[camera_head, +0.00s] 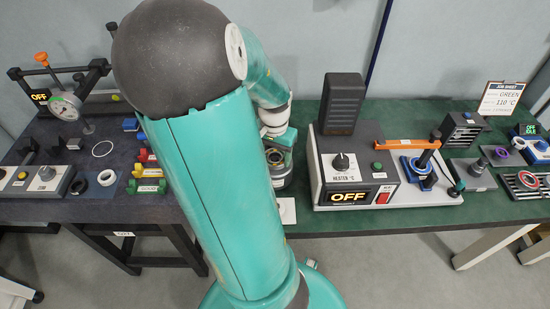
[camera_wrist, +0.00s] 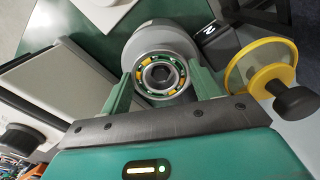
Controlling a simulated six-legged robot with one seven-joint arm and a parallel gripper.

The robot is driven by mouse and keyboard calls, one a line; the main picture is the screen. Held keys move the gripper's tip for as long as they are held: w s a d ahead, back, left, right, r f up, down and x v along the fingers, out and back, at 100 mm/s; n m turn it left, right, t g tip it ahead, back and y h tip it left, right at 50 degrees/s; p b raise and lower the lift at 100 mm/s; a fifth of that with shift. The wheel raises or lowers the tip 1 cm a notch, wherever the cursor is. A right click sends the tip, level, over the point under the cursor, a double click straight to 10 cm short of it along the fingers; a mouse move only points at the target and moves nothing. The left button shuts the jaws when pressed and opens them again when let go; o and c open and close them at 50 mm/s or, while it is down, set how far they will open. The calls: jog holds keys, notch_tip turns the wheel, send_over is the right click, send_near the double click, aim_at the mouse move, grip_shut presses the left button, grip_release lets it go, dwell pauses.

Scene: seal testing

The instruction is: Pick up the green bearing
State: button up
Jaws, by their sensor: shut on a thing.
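The green bearing (camera_wrist: 162,77) shows in the wrist view as a ring with green and yellow parts around a dark centre. It is at the top of a grey round holder (camera_wrist: 160,42); I cannot tell if it is still seated or lifted clear. My gripper (camera_wrist: 163,86) has one green finger on each side of the bearing and is shut on it. In the head view the bearing (camera_head: 274,157) shows small between the fingers of my gripper (camera_head: 277,150), partly hidden by my arm.
A heater (camera_head: 343,165) reading OFF stands just right of my gripper. A yellow-rimmed disc with a black knob (camera_wrist: 262,75) is close on the right in the wrist view. A job sheet (camera_head: 501,98) reads GREEN, 110 °C. A pressure gauge rig (camera_head: 65,105) stands at the left.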

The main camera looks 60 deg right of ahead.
jog(key=shift+w+r, duration=0.1)
jog(key=shift+r, duration=0.35)
jog(key=r, duration=0.3)
jog(key=shift+s+a, duration=0.1)
jog(key=shift+s, duration=0.1)
jog(key=s+a+r, duration=0.6)
jog(key=s+r, duration=0.3)
jog(key=s, duration=0.3)
jog(key=shift+s, duration=0.15)
jog(key=shift+r, duration=0.1)
